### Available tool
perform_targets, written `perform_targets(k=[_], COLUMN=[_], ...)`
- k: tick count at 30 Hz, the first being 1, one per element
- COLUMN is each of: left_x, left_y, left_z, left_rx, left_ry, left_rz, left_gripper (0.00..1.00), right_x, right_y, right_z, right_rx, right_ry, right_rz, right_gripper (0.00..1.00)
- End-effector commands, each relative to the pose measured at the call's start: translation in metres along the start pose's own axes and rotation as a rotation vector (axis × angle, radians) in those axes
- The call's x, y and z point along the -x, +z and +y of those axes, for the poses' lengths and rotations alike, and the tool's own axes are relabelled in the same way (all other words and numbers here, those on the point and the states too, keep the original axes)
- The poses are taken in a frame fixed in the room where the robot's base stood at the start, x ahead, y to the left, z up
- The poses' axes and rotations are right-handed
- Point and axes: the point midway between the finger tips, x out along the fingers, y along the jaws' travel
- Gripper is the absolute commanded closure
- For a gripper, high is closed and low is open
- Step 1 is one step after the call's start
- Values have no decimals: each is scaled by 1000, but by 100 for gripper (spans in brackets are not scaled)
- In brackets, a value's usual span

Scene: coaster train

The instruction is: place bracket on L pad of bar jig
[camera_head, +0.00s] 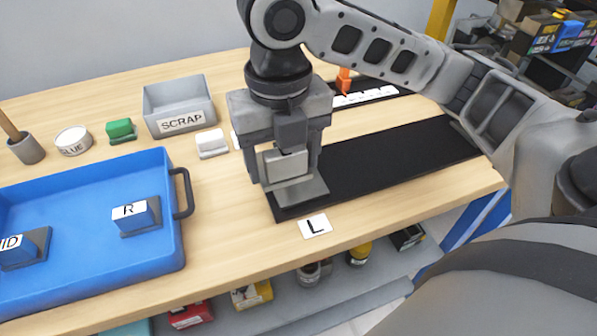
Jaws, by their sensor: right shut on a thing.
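My right gripper (287,172) points down over the left end of the black bar jig (400,155). It is shut on a grey bracket (304,192), whose upright part is between the fingers and whose flat plate shows below them. The plate is at the jig's left end, just behind a white card marked L (315,226). I cannot tell whether it rests on the jig; the pad under it is hidden. My left gripper is not in view.
A blue tray (176,235) at the left holds blocks marked R (137,213) and ID (22,250). A grey SCRAP bin (180,95), a green item (121,130), a white GLUE pot (73,141) and a grey cup (27,149) stand behind. Shelves lie below the table's front edge.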

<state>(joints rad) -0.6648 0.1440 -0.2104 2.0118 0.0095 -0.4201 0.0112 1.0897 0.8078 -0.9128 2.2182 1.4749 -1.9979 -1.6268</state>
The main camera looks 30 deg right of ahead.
Motion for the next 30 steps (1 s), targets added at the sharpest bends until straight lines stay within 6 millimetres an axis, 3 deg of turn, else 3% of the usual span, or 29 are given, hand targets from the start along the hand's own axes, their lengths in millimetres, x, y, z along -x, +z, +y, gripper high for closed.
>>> perform_targets(k=[3,10,17,24,30], left_x=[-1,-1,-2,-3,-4], left_y=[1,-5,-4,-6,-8], left_z=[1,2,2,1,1], left_rx=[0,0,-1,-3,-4], left_ry=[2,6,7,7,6], left_rz=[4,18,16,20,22], left_gripper=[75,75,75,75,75], right_x=[-21,-50,-62,-93,-94], right_y=[17,36,43,45,45], right_z=[-17,-34,-40,-42,-42], right_rx=[-8,-3,-2,1,1], right_ry=[-3,0,0,-1,1], right_rz=[3,-1,-1,-1,-4], right_gripper=[72,72,72,72,72])
